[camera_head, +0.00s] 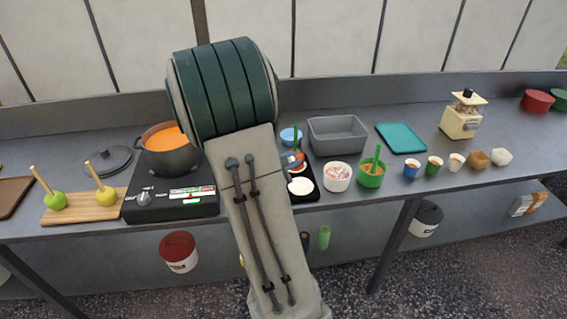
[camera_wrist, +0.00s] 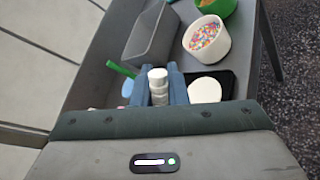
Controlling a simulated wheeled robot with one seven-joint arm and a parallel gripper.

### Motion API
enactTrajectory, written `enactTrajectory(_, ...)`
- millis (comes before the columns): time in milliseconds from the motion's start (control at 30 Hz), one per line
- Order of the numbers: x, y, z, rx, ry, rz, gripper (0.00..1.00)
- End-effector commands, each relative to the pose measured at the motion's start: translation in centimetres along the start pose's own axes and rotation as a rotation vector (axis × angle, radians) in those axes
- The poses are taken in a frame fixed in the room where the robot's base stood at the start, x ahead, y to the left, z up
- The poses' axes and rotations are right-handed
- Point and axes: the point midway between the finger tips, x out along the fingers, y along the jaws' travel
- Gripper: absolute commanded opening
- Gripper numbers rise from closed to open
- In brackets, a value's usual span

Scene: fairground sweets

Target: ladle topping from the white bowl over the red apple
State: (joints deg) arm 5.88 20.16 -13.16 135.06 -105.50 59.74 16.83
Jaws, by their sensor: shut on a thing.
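The white bowl (camera_head: 337,186) holds multicoloured sprinkles and stands on the counter right of my arm. It also shows at the top of the wrist view (camera_wrist: 208,56). My gripper (camera_wrist: 161,72) is shut on a white stepped piece (camera_wrist: 158,86); whether this is part of a ladle I cannot tell. In the head view my gripper (camera_head: 296,161) is low behind my forearm, left of the bowl. A round white disc (camera_head: 300,187) lies on a black base beside it. I cannot make out a red apple; a small reddish patch by the gripper is mostly hidden.
A green bowl (camera_head: 371,178) with a green handle in it stands right of the white bowl. A grey bin (camera_head: 338,136) and a teal tray (camera_head: 401,138) lie behind. Several small cups line the right front. A pot (camera_head: 168,158) and apples on a board (camera_head: 85,207) are left.

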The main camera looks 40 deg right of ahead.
Motion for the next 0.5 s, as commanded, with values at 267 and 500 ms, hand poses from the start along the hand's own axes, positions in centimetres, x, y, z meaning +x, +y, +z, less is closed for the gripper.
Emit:
enactTrajectory(267, 1.0, -2.0, -1.1, 0.133, 0.064, -0.002, 0.0)
enactTrajectory(500, 1.6, -3.2, -1.7, 0.241, 0.116, -0.005, 0.0)
